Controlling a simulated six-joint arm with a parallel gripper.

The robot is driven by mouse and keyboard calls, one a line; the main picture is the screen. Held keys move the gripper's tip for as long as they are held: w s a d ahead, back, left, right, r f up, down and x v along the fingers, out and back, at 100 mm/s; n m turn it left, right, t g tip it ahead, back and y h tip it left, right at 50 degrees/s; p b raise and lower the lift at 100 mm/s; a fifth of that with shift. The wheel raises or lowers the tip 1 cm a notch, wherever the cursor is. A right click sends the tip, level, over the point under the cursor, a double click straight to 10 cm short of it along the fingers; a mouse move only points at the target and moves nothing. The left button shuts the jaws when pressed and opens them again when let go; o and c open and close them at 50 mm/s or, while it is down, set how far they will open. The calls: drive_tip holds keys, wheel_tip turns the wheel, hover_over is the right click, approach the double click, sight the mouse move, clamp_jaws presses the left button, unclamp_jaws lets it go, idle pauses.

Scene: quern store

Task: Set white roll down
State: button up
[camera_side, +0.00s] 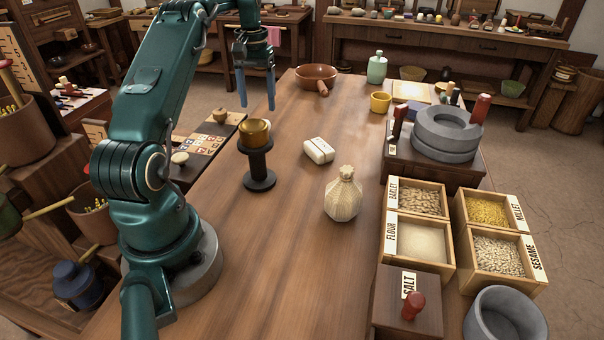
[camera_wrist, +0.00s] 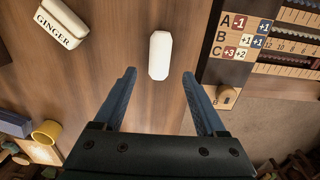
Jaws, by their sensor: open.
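The white roll (camera_wrist: 160,55) is a smooth, long white piece with blunt ends. In the wrist view it lies on the brown table, just ahead of my fingertips and roughly in line with the gap between them. I cannot make it out in the side view. My gripper (camera_side: 256,101) points down above the table, behind the black stand. In the wrist view its blue-grey fingers (camera_wrist: 158,75) are wide apart, with nothing held between them.
A white block labelled GINGER (camera_wrist: 62,24) lies left of the roll; it also shows in the side view (camera_side: 318,150). A gold bowl (camera_side: 254,133) tops the black stand (camera_side: 260,170). A ribbed jar (camera_side: 342,196) stands nearer. A lettered board (camera_wrist: 232,62) is right of the roll.

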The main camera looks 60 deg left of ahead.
drive_tip(key=shift+d+r, duration=0.1)
drive_tip(key=shift+r, duration=0.2)
drive_tip(key=w+d+r+m+t+y, duration=0.1)
drive_tip(key=d+r+m, duration=0.1)
drive_tip(key=d+r, duration=0.5)
drive_tip(key=d+r+m+t, duration=0.1)
drive_tip(key=d+r+m, duration=0.15)
drive_tip(key=d, duration=0.85)
drive_tip(key=s+d+f+m+t+h, duration=0.1)
drive_tip(key=s+d+f+m+t, duration=0.1)
drive_tip(key=s+d, duration=1)
drive_tip(key=shift+s+d+f+m+t, duration=0.2)
drive_tip(key=shift+s+d+m+t, duration=0.15)
drive_tip(key=shift+d+m+t, duration=0.65)
drive_tip(key=shift+m, duration=0.25)
